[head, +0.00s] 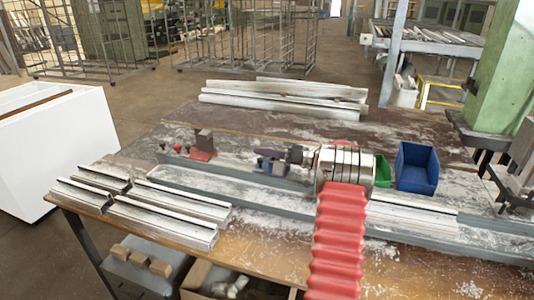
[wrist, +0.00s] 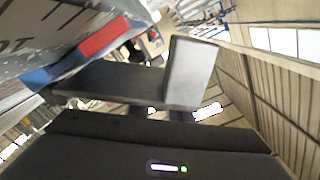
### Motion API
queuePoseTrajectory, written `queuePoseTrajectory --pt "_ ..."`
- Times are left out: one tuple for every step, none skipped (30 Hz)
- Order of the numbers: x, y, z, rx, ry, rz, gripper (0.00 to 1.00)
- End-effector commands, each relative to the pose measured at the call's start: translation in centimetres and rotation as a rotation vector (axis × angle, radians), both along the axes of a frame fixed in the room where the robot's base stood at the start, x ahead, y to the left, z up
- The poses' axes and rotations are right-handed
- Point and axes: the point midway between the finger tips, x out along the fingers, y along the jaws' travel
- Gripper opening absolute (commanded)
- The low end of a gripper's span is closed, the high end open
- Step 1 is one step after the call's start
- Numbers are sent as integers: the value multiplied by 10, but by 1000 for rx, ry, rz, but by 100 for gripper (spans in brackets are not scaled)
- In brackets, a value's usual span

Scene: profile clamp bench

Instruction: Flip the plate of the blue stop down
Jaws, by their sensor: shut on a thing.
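The blue stop (head: 273,167) stands on the rail along the middle of the bench. Its plate (head: 268,153) looks dark blue and sticks out to the left of my gripper, roughly level. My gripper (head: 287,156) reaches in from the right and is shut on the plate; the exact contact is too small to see. In the wrist view a patch of blue (wrist: 62,70) shows at the left, beyond a dark flat part and a grey block near the jaws. Which of these is plate and which is finger is hard to tell.
A red stop (head: 202,148) stands on the rail to the left. Aluminium profiles (head: 165,225) lie at the front left, and more profiles (head: 280,98) lie at the back. A blue bin (head: 416,168) and a green bin (head: 383,171) stand to the right. My arm hides part of the rail.

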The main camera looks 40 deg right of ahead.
Motion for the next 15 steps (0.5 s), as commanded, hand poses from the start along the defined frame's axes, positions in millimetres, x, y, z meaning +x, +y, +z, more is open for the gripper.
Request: queuePoseTrajectory --pt "1 -1 -3 0 5 -4 0" --pt "1 -1 -3 1 5 -5 0" --pt "1 -1 -3 1 5 -5 0" --pt "1 -1 -3 1 5 -6 0" --pt "1 -1 -3 1 5 -5 0" --pt "1 -1 -3 1 5 -5 20" --pt "1 -1 -3 1 5 -5 22" --pt "1 -1 -3 0 4 -5 24" --pt "1 -1 -2 0 4 -4 27" --pt "1 -1 -2 0 4 -4 29" --pt "1 -1 -2 1 2 -4 32" --pt "1 -1 -1 0 2 -4 34" --pt "1 -1 -1 0 2 -4 36" --pt "1 -1 -1 0 1 -3 36" --pt "0 -1 -1 0 1 -3 36"
